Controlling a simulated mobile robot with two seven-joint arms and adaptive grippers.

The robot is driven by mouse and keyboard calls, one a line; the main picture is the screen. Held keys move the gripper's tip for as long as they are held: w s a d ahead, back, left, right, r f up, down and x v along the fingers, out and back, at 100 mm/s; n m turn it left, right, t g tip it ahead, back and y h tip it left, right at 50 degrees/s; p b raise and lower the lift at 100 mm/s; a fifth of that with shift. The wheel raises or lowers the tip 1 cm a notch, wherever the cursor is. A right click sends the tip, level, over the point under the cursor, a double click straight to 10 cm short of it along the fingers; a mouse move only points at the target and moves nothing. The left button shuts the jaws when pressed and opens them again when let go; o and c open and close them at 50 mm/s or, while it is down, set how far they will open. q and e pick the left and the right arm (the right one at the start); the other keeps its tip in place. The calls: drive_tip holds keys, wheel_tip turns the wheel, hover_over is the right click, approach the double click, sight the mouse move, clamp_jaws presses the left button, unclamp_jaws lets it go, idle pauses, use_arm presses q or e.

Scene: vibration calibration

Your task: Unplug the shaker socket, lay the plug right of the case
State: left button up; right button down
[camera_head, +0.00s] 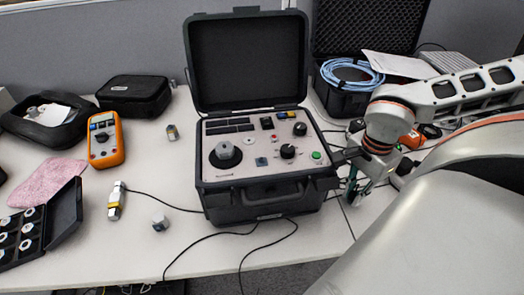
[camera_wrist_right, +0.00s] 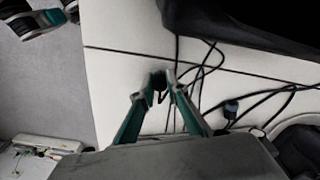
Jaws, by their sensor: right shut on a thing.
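The open black case (camera_head: 265,195) stands mid-table with its lid up and a light control panel. A large round grey knob or mount (camera_head: 225,154) sits at the panel's left. My right gripper (camera_head: 352,188) is low beside the case's right side. In the right wrist view its teal fingers (camera_wrist_right: 161,82) close on a small dark plug (camera_wrist_right: 158,86) over the white table. The plug is mostly hidden by the fingertips, with thin black cables close by. The case's dark edge (camera_wrist_right: 250,30) shows at that view's top right. I cannot make out the shaker socket. My left gripper is not seen.
An orange multimeter (camera_head: 105,140), a pink cloth (camera_head: 48,182) and a black parts box (camera_head: 62,220) lie left. A second dark case (camera_head: 345,95) holds a blue cable coil. Another dark connector (camera_wrist_right: 232,106) lies among cables.

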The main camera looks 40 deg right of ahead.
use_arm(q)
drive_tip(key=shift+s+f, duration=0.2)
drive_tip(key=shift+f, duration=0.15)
use_arm(e)
drive_tip(key=shift+s+a+f, duration=0.1)
drive_tip(key=shift+s+f, duration=0.4)
drive_tip(key=shift+f, duration=0.1)
drive_tip(key=c, duration=1.9)
unclamp_jaws()
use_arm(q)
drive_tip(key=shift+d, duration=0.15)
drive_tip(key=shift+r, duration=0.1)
use_arm(e)
drive_tip(key=shift+w+r+p, duration=0.25)
drive_tip(key=shift+r+p, duration=0.3)
drive_tip(key=shift+r, duration=0.45)
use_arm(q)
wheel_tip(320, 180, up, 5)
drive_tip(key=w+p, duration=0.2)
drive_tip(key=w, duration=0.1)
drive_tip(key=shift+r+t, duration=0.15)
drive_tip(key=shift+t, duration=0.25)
use_arm(e)
drive_tip(key=shift+r, duration=1.75)
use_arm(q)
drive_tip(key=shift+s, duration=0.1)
use_arm(e)
wheel_tip(320, 180, up, 12)
